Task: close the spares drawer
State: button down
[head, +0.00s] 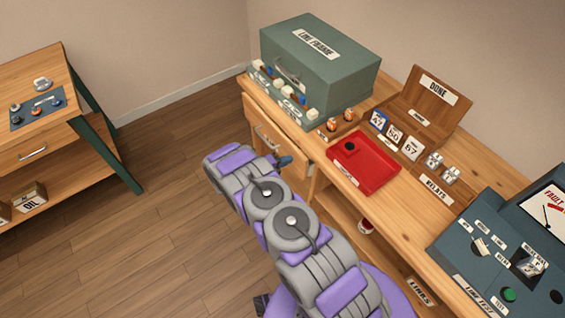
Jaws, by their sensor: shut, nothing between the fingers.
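A wooden drawer front (258,116) with a metal handle (266,139) is set in the front of the right workbench, below the grey-green cabinet. Another drawer (18,161) with a handle is in the left bench and looks shut.
The right bench holds the cabinet (320,65), a red tray (370,178), a wooden DONE rack (425,105), relays (450,175) and a dark test console (480,245). An open shelf lies under the bench. Wooden floor (150,220) is clear between the benches.

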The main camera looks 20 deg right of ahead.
aim_at(301, 152)
jog(key=d, duration=0.2)
jog(key=w+d, duration=0.1)
jog(key=d, duration=0.1)
jog(key=w+d, duration=0.1)
jog(key=d, duration=0.1)
jog(key=shift+d, duration=0.55)
jog(key=shift+w+a, duration=0.1)
jog(key=shift+a, duration=0.05)
jog(key=shift+r, duration=0.1)
